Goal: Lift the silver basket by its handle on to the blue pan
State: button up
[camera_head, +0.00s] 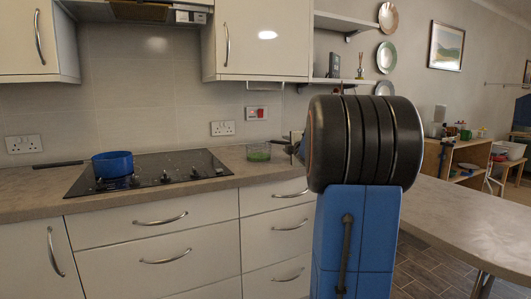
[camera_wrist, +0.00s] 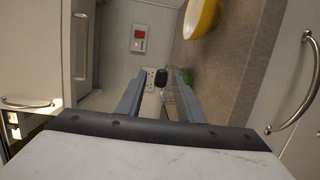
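The blue pan (camera_head: 113,164) stands on the black hob at the left of the head view, its dark handle pointing left. A small see-through container with green in it (camera_head: 258,152), perhaps the silver basket, stands on the counter right of the hob. Its green part (camera_wrist: 186,76) shows in the wrist view, partly behind a finger; its handle cannot be made out. My gripper (camera_wrist: 160,82) is open, its two grey fingers apart with nothing clearly held between them. In the head view my arm hides most of it, right of the container.
A yellow bowl (camera_wrist: 203,17) is on the counter in the wrist view. A black plug (camera_wrist: 161,76) sits in a wall socket beyond the fingers. Upper cabinets (camera_head: 262,38) overhang the counter.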

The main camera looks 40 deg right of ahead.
jog(key=shift+x, duration=0.8)
grip_shut()
jog(key=shift+r, duration=0.1)
